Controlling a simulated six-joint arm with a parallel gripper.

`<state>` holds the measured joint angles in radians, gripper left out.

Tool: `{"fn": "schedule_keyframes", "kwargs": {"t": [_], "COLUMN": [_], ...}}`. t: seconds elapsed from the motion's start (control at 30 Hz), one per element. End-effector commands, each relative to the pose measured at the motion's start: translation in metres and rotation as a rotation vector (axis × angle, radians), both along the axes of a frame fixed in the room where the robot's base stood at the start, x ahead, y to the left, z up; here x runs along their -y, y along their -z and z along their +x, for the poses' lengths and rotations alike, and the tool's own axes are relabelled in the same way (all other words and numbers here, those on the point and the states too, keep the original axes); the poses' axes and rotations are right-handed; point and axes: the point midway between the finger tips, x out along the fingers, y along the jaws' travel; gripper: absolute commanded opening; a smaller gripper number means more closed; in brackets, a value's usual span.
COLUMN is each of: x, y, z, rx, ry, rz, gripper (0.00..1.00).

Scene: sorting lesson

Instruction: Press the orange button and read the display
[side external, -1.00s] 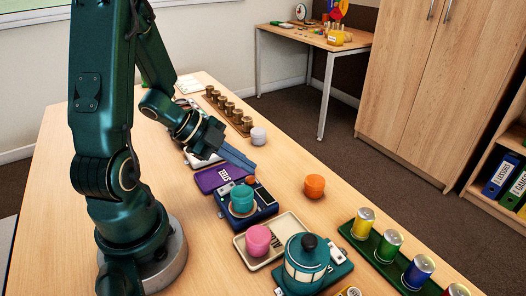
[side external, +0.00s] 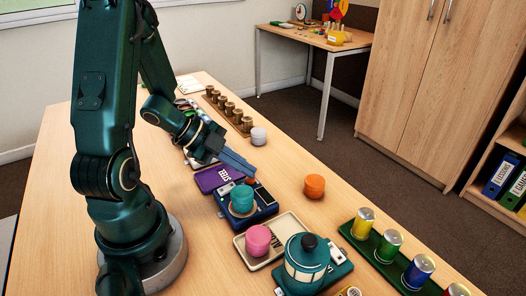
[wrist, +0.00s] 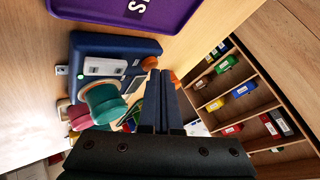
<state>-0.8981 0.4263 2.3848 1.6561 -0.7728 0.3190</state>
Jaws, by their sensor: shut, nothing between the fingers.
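A navy device (side external: 226,205) stands on the table with a teal cylinder (side external: 242,198) on its round pan. It also shows in the wrist view (wrist: 143,47). Its orange button (side external: 251,181) is at the far corner, beside the dark display (side external: 264,195). No reading is legible on the display. My gripper (side external: 254,172) is shut and empty, its tips just above and behind the button; I cannot tell whether they touch it. In the wrist view, an orange round piece (wrist: 149,62) shows just left of my fingertips (wrist: 160,75).
A purple STEEL tray (side external: 208,180) lies behind the device. A pink cylinder (side external: 258,238) on a cream tray (side external: 292,222) and a teal pot (side external: 305,262) stand in front.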

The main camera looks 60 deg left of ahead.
Motion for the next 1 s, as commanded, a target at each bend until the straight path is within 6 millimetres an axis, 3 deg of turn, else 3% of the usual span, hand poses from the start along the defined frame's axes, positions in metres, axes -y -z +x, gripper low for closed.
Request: {"fn": "schedule_keyframes", "kwargs": {"t": [0.77, 1.0], "x": [-0.0001, -0.0006], "y": [0.0065, -0.0020], "z": [0.0000, 0.0005], "rx": [0.000, 0.003], "ry": [-0.001, 0.001], "rz": [-0.001, 0.004], "gripper": [0.00, 0.00]}}
